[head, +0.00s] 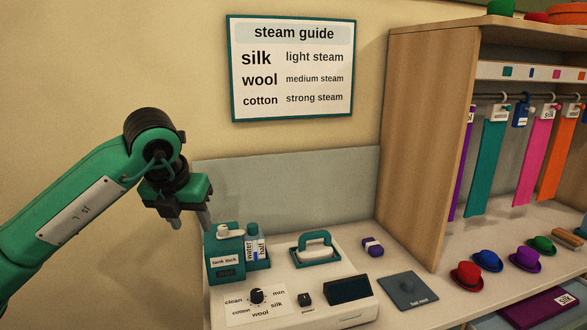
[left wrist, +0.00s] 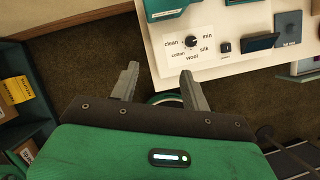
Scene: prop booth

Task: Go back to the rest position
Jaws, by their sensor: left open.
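My left gripper (head: 190,218) is open and empty. In the head view it hangs at the left, just above and beside the green tank dock (head: 225,255), and I cannot tell whether it touches anything. My right gripper is in neither view.
A water bottle (head: 252,246) stands in the dock. The green-handled iron (head: 315,246) rests on the station. A wooden rack (head: 425,130) with hanging coloured strips and several small hats (head: 487,259) is at the right. A shelf with boxes (left wrist: 18,90) stands at the left in the wrist view.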

